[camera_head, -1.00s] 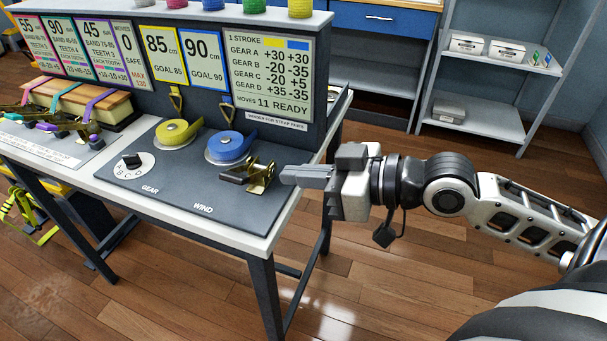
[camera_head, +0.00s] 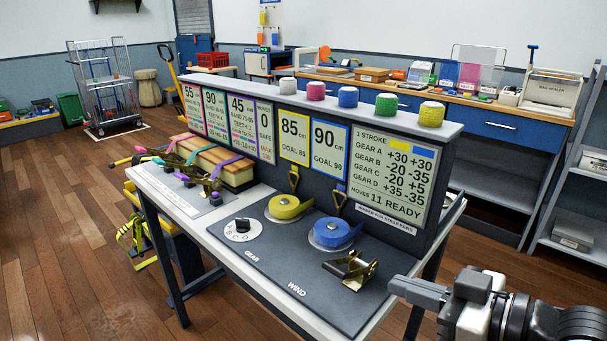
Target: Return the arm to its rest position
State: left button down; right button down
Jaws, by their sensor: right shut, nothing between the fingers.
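My right gripper (camera_head: 420,291) comes in at the lower right, shut and empty. Its fingertips are just right of the brass ratchet handle (camera_head: 352,268) on the WIND panel, with a small gap showing between them in the picture. The rest of my right arm leaves the view at the right bottom corner. My left gripper and arm are not in view.
The strap bench (camera_head: 330,316) holds a yellow strap roll (camera_head: 284,207), a blue strap roll (camera_head: 333,233), a gear dial (camera_head: 241,229) and an upright sign board (camera_head: 393,178). Grey shelves (camera_head: 575,227) stand at the right. Wooden floor (camera_head: 60,240) is clear at the left.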

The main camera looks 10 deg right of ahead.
notch_tip(320, 180, down, 12)
jog(key=s+d+f+m+h, duration=0.1)
jog(key=m+h, duration=0.2)
jog(key=h, duration=0.1)
jog(key=s+a+f+h, duration=0.1)
jog(key=s+a+f, duration=0.1)
jog(key=f, duration=0.3)
jog(key=s+a+f+m+g, duration=0.1)
jog(key=s+a+f, duration=0.2)
jog(key=f, duration=0.3)
jog(key=shift+s+a+m+h, duration=0.3)
jog(key=shift+a+h, duration=0.1)
jog(key=shift+a, duration=0.05)
jog(key=shift+f, duration=0.1)
